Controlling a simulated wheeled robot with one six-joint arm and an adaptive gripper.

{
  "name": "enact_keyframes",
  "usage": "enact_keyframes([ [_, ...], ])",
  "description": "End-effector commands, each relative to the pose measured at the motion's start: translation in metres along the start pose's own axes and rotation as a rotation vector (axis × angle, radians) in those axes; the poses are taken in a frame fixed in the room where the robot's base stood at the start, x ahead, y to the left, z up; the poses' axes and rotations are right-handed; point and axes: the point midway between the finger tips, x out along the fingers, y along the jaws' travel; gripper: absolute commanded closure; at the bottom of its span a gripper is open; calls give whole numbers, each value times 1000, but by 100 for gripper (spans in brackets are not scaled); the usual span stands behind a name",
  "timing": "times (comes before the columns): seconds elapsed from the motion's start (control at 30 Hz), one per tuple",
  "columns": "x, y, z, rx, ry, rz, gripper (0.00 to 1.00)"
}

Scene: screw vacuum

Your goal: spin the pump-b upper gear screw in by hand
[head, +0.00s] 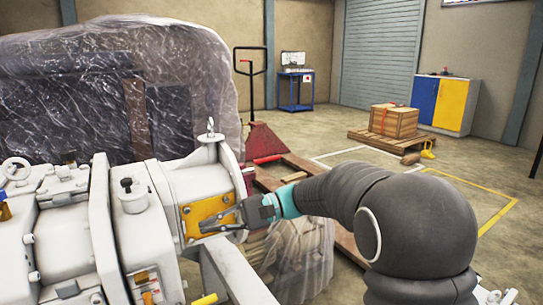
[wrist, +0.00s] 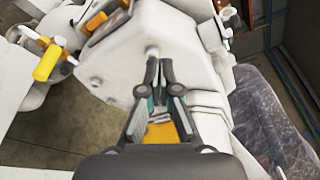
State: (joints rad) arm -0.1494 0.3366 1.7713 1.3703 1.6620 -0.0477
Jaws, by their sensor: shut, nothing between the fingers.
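A large white pump housing (head: 185,180) fills the left of the head view, with a yellow plate (head: 208,207) on its side facing my arm. My gripper (head: 205,222) is in front of this plate. In the wrist view my gripper (wrist: 158,66) has its fingertips together and holds nothing. A small round pale screw head or boss (wrist: 152,50) on the white housing sits just beyond the fingertips; I cannot tell whether they touch it. I cannot tell for certain which fastener is the upper gear screw. Yellow shows between the finger linkages (wrist: 160,134).
A plastic-wrapped machine (head: 110,90) stands behind the pump. A yellow handle (wrist: 48,62) sticks out at the left of the wrist view. A red pallet jack (head: 262,140) and a pallet with a wooden crate (head: 394,121) are farther back. Open floor lies to the right.

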Motion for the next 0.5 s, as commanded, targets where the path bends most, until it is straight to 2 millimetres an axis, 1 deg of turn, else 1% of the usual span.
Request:
enact_keyframes([
  [0.03,-4,0,-1,0,0,-1,100],
  [0.13,-7,0,-2,0,-1,0,100],
  [0.5,-8,3,-3,-1,-1,0,100],
])
